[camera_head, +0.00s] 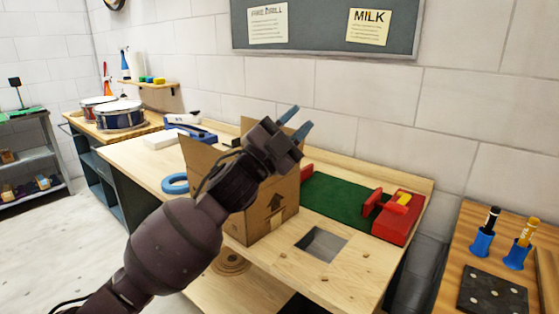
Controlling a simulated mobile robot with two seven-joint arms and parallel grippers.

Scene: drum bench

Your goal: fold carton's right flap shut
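The brown cardboard carton (267,212) stands on the wooden bench, with an up arrow printed on its front. Its left flap (200,158) stands up and leans outward. Another cardboard piece (246,124) stands up at the back. My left arm crosses in front of the carton and hides much of its top, so I cannot tell how the right flap lies. My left gripper (297,122) is above the carton's right part, its two blue-grey fingers apart and pointing up and right, with nothing seen between them. My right gripper is not in view.
A red vise-like tool (398,217) and a green mat (335,198) lie right of the carton. A square opening (321,243) is in the bench top in front. A blue tape ring (175,184) lies to the left. Drums (121,116) stand on the far-left bench.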

